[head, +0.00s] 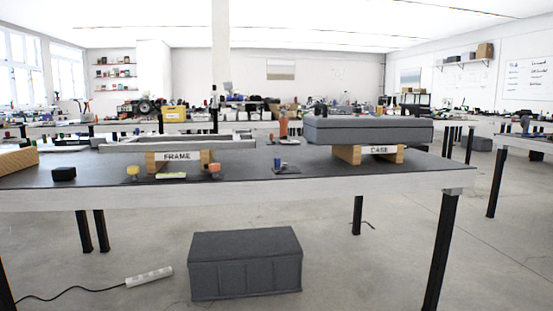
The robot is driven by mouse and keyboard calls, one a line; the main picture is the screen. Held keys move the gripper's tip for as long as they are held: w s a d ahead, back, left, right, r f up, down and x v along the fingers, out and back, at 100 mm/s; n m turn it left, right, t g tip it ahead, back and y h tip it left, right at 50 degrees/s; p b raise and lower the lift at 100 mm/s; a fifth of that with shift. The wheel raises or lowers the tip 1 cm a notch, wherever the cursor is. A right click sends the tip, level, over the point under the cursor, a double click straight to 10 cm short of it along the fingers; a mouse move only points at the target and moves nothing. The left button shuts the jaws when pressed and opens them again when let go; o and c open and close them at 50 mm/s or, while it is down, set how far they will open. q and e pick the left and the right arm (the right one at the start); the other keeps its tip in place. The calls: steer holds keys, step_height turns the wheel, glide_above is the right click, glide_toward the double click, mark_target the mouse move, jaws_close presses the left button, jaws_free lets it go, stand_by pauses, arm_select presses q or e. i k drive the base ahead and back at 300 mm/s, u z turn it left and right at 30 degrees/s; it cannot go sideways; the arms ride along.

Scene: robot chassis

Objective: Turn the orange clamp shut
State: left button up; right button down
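A small orange piece (214,169), which looks like the orange clamp, sits near the front of the table (330,172). It is at the right end of the wooden block labelled FRAME (178,157). It is too small to tell whether it is turned open or shut. A similar yellow piece (132,171) sits at the block's left. A grey frame (180,143) rests over the block. Neither of my grippers shows in the head view.
A grey case (368,132) lies on wooden blocks labelled CASE at the table's right. An orange-red cylinder (283,124) stands between frame and case. A black box (64,173) sits at the left. A dark grey crate (245,265) and a power strip (149,277) are on the floor.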

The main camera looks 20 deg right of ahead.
mark_target(213, 168)
steer(key=z, duration=0.3)
steer(key=i, duration=1)
steer(key=u, duration=0.15)
